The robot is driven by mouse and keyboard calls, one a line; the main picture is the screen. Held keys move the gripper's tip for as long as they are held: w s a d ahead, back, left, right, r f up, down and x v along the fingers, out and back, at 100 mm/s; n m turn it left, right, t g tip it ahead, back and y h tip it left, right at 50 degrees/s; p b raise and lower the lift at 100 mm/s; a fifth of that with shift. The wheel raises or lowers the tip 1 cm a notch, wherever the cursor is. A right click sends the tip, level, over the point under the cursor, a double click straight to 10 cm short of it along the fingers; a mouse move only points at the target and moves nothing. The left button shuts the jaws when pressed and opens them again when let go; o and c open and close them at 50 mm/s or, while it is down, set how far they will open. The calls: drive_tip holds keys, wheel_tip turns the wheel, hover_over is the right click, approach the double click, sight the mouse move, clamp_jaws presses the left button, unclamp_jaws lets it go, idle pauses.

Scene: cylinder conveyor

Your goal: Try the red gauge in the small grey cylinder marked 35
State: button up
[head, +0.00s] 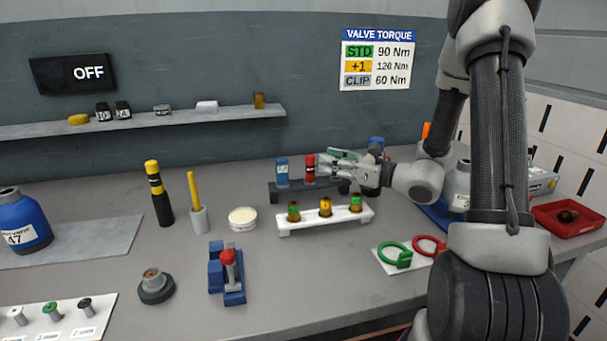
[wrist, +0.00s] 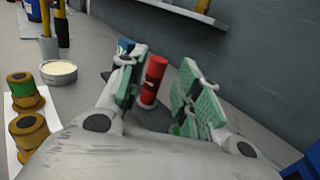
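The red gauge (head: 310,168) stands upright in a dark rack (head: 277,194) beside a blue gauge (head: 282,172). My gripper (head: 325,163) reaches in from the right at the height of the red gauge. In the wrist view the red gauge (wrist: 153,80) stands between the two green-padded fingers of my open gripper (wrist: 163,72). It is close to the left finger, with a gap to the right one. A grey cylinder (head: 461,182) stands on the right, partly hidden by my arm; its number cannot be read. The blue cylinder (head: 24,222) at the far left is marked 47.
A white rack (head: 325,221) with several brass valves stands in front of the dark rack. A pale round tub (head: 242,218) is to its left. Green and red rings (head: 395,256) lie on a white mat. A red tray (head: 567,218) is far right.

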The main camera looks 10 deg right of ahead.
sight(314, 182)
drive_tip(key=x, duration=0.5)
drive_tip(key=shift+w+a+f, duration=0.2)
drive_tip(key=shift+a+f, duration=0.05)
drive_tip(key=shift+f, duration=0.05)
drive_tip(key=shift+c, duration=0.4)
clamp_jaws()
drive_tip(key=shift+r, duration=0.1)
